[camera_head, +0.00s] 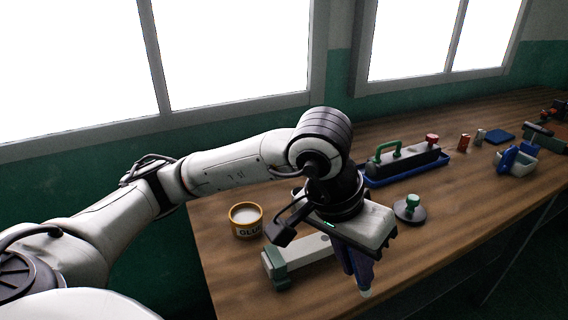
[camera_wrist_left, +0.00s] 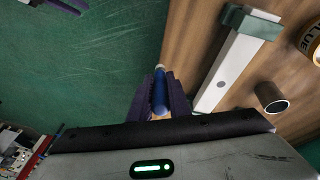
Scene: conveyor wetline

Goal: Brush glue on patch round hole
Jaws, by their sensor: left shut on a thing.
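My left gripper (camera_head: 360,280) is shut on a blue-handled brush (camera_wrist_left: 160,92), which also shows in the head view with its pale tip (camera_head: 365,293) pointing down near the table's front edge. The gripper fingers (camera_wrist_left: 160,98) are dark purple. A long pale bar (camera_wrist_left: 232,68) with a green end clamp (camera_wrist_left: 250,20) lies beside the brush, apart from it. A round grey spot (camera_wrist_left: 221,85) sits on the bar; I cannot tell if it is hole or patch. A yellow glue pot (camera_head: 246,222) with white glue stands open behind the bar.
A short grey tube (camera_wrist_left: 270,97) stands beside the bar. A round tool with a green knob (camera_head: 410,208) is right of my gripper. Behind lies a blue tray (camera_head: 430,167) with a green-handled block.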

